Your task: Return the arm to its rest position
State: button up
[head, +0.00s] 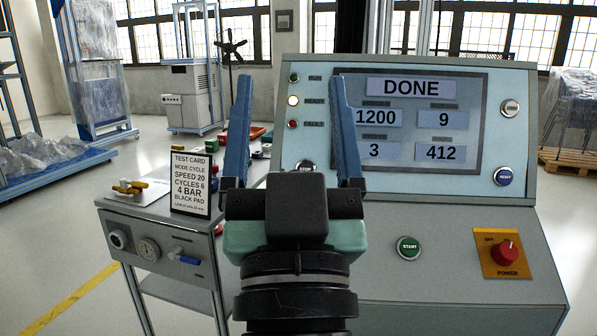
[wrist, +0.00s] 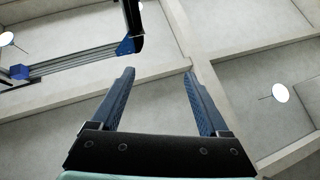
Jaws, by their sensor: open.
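My gripper (head: 292,112) stands upright in the middle of the head view, its two blue fingers spread apart with nothing between them. It is in front of the control panel (head: 521,130) and covers part of the panel's left side. In the wrist view my gripper (wrist: 159,88) points up at the ceiling, also open and empty. The panel's screen (head: 411,123) reads DONE, with 1200, 9, 3 and 412 below.
A side cart (head: 180,215) at the left carries a test card (head: 191,184), small coloured parts (head: 130,187), a gauge and a blue-handled valve. A beam (wrist: 75,62) crosses overhead.

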jog(key=s+r+t+h, duration=0.1)
jog(key=s+r, duration=0.5)
jog(key=r, duration=0.1)
notch_tip(320, 180, up, 30)
jog(key=p, duration=3)
jog(key=shift+w+d, duration=0.15)
jog(key=shift+d, duration=0.1)
